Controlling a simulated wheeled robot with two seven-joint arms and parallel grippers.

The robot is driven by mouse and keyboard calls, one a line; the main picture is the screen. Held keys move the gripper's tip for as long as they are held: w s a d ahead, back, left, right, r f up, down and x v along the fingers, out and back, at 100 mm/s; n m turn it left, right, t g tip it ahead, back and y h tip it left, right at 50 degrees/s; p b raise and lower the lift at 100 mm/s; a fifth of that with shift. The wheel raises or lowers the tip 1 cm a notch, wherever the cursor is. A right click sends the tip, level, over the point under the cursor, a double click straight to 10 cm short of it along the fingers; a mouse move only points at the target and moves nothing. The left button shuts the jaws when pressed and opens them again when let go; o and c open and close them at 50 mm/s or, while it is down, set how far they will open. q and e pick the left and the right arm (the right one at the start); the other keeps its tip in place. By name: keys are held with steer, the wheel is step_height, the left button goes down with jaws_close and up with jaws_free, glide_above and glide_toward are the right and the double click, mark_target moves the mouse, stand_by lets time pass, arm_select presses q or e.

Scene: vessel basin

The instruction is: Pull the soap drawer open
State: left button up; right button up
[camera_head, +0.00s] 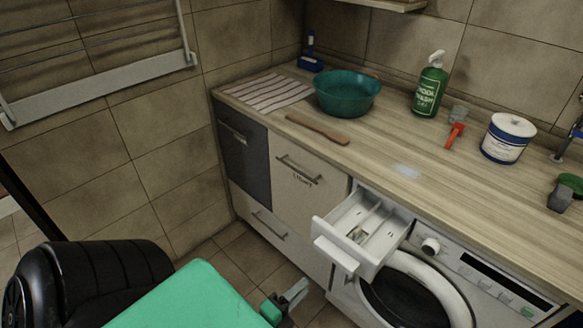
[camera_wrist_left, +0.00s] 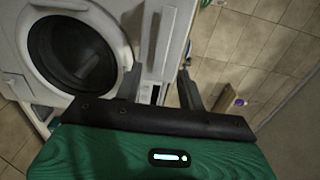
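The soap drawer (camera_head: 342,258) is a white compartmented tray, and it stands pulled out of the upper left of the washing machine (camera_head: 445,262). Its front points toward the lower left in the head view. The drawer also shows at the top middle of the left wrist view (camera_wrist_left: 168,35). My left gripper (camera_head: 292,296) is below and to the left of the drawer front, apart from it. In the left wrist view my left gripper (camera_wrist_left: 160,85) has its two fingers spread with nothing held between them. My right gripper is out of view.
The wooden counter (camera_head: 385,168) above holds a teal bowl (camera_head: 347,95), a green wool wash bottle (camera_head: 430,88), a white-and-blue tub (camera_head: 507,138) and a wooden utensil (camera_head: 317,129). Cabinets (camera_head: 305,190) stand left of the machine. Tiled floor (camera_head: 247,262) lies clear in front.

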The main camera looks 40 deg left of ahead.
arm_select(q)
steer(key=shift+s, duration=1.25)
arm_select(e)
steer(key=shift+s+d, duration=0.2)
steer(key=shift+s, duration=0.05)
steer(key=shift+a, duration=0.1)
arm_select(q)
steer(key=s+d+f+n+g, duration=0.1)
steer(key=s+f+n+g, duration=0.15)
steer(key=f, duration=0.75)
steer(key=s+d+f+n+g+p, duration=0.1)
steer(key=d+f+n+g, duration=0.15)
steer(key=f, duration=0.75)
steer(key=s+d+f+n+g, duration=0.1)
steer(key=s+f+n+g, duration=0.2)
steer(key=f, duration=0.7)
steer(key=s+a+f+n+g, duration=0.2)
steer(key=s+f+n+g, duration=0.2)
steer(key=s+f, duration=0.5)
steer(key=s+a+f+n+g+p, duration=0.1)
steer(key=s+f+n+g, duration=0.3)
steer(key=s+f, duration=0.5)
steer(key=shift+s+a+f+g+y, duration=0.3)
steer(key=shift+a+g, duration=0.2)
steer(key=shift+a, duration=0.3)
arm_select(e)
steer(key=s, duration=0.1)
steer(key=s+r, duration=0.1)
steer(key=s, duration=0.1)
